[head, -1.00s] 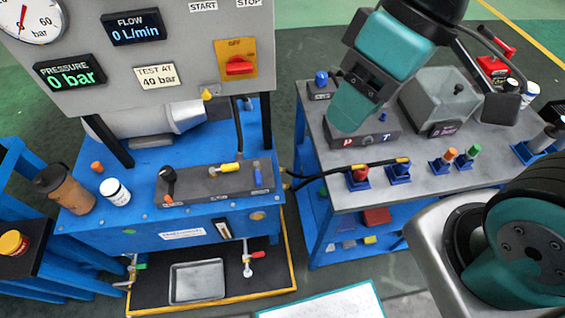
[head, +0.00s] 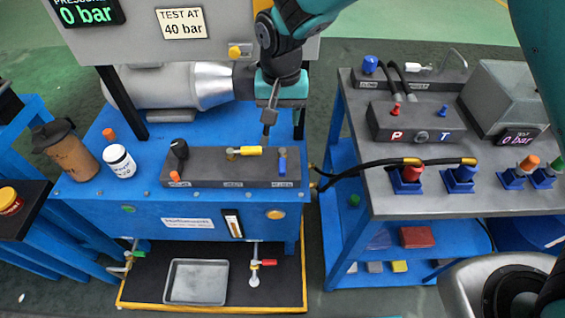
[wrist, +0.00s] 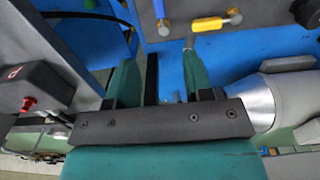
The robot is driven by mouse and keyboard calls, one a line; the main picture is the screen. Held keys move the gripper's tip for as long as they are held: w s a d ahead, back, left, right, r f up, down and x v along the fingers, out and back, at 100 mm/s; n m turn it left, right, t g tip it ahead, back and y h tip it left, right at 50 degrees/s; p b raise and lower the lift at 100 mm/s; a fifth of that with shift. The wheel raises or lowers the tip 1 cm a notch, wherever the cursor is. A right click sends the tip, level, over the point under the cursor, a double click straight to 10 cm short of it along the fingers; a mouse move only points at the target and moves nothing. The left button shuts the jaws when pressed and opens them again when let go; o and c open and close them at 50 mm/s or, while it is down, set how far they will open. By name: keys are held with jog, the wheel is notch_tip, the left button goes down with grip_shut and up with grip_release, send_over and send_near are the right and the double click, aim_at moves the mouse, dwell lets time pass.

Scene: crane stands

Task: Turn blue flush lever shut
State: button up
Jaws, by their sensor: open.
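The blue flush lever (head: 282,165) is at the right end of the dark grey valve block (head: 207,170) on the blue bench. Its handle lies along the front-to-back direction, pointing to the bench front. In the wrist view its blue part (wrist: 163,12) shows at the top edge, partly cut off. My gripper (head: 269,122) hangs above the bench just behind the block, apart from the lever. In the wrist view my gripper (wrist: 160,62) has its fingers spread with nothing held between them.
A yellow lever (head: 246,151) lies crosswise beside the blue one, and a black lever (head: 180,150) stands at the left. A silver motor (head: 185,85) is behind. Black hoses (head: 350,170) run to the right table. A white jar (head: 120,162) stands at the left.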

aim_at(282, 163)
notch_tip(282, 163, down, 15)
jog(key=shift+f+p, duration=0.1)
jog(key=shift+p, duration=0.2)
grip_shut()
